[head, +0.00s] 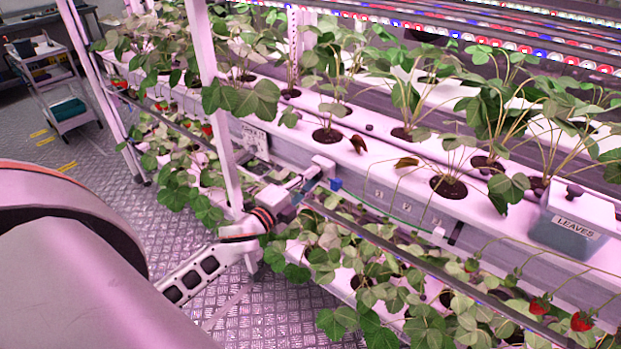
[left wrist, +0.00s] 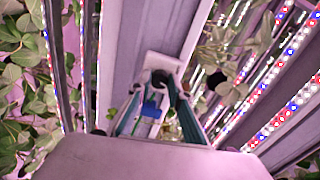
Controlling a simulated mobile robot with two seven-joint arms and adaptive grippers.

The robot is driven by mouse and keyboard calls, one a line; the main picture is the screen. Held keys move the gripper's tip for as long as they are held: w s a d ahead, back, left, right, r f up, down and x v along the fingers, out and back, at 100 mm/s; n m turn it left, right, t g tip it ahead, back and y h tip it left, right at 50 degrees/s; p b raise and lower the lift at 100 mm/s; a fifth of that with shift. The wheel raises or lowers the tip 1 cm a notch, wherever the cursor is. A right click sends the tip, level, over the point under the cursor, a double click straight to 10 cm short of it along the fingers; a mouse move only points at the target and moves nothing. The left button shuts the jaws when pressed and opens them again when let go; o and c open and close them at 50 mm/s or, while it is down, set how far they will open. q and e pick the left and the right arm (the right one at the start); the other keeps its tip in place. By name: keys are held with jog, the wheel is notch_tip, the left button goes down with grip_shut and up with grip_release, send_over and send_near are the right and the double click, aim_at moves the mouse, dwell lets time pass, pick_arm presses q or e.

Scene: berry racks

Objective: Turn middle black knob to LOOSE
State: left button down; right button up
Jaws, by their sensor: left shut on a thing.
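My left gripper (head: 312,178) reaches from the lower left to the front face of the white planting gutter (head: 405,165). In the left wrist view, its fingers (left wrist: 168,88) are closed around a black knob (left wrist: 160,77) on a white mounting plate (left wrist: 162,62). A blue piece (left wrist: 151,108) shows between the fingers; it also shows in the head view (head: 336,184). The knob is hidden in the head view, and I cannot read any LOOSE mark or the knob's turn. I cannot tell which of the knobs this is. My right gripper is not in view.
Strawberry plants (head: 325,110) stand in the gutter, and more foliage (head: 350,265) hangs below. A white upright post (head: 215,110) stands close to my left arm. A cart (head: 55,85) stands on the open floor at the far left.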

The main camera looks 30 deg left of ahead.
pick_arm(q)
jog(key=shift+a, duration=0.1)
dwell(0.4)
jog(key=c, duration=1.8)
grip_release()
jog(key=shift+c, duration=0.2)
jog(key=s, duration=1.2)
jog(key=shift+a, duration=0.45)
